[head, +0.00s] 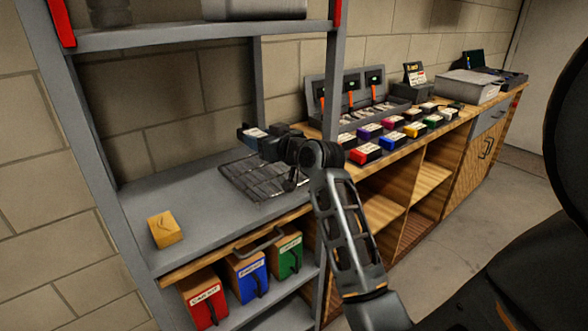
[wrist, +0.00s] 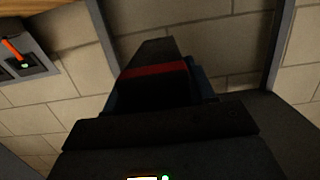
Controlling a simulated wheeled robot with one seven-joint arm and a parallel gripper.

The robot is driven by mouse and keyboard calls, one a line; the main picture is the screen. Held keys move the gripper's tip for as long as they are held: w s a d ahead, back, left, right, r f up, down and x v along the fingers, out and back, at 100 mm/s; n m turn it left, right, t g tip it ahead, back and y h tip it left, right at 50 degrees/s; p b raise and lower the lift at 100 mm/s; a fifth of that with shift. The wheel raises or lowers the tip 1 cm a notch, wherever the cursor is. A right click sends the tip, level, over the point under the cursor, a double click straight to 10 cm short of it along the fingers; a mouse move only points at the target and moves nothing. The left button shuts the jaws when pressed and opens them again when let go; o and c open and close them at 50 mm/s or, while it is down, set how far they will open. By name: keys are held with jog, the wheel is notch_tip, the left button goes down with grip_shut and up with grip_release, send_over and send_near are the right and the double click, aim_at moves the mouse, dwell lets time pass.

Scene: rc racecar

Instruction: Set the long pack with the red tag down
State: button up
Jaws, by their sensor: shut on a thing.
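The long dark pack with a red band (wrist: 155,71) shows in the wrist view, gripped and pointing away from my palm. My gripper (head: 262,141) is shut on it in the head view, above the back part of the grey shelf top. The pack is small and mostly hidden by the gripper there. A black grid mat (head: 252,181) lies on the shelf top (head: 205,190) below my gripper. The height of the pack over the mat is hard to tell.
A yellow block (head: 165,229) sits at the shelf's front left. Red (head: 204,299), blue (head: 247,276) and green (head: 286,257) bins stand below. Shelf posts rise at both sides, with an upper shelf (head: 190,36). The wooden bench (head: 450,133) at right holds several coloured packs.

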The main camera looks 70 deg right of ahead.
send_over(267, 182)
notch_tip(267, 182, down, 5)
jog(key=shift+s+f, duration=0.1)
jog(key=shift+s, duration=0.05)
jog(key=shift+f, duration=2.3)
jog(key=shift+f+b, duration=0.15)
jog(key=shift+b, duration=0.2)
jog(key=o, duration=1.3)
jog(key=shift+o, duration=0.2)
jog(key=shift+r, duration=0.2)
jog(key=b+v, duration=0.1)
jog(key=v, duration=1.1)
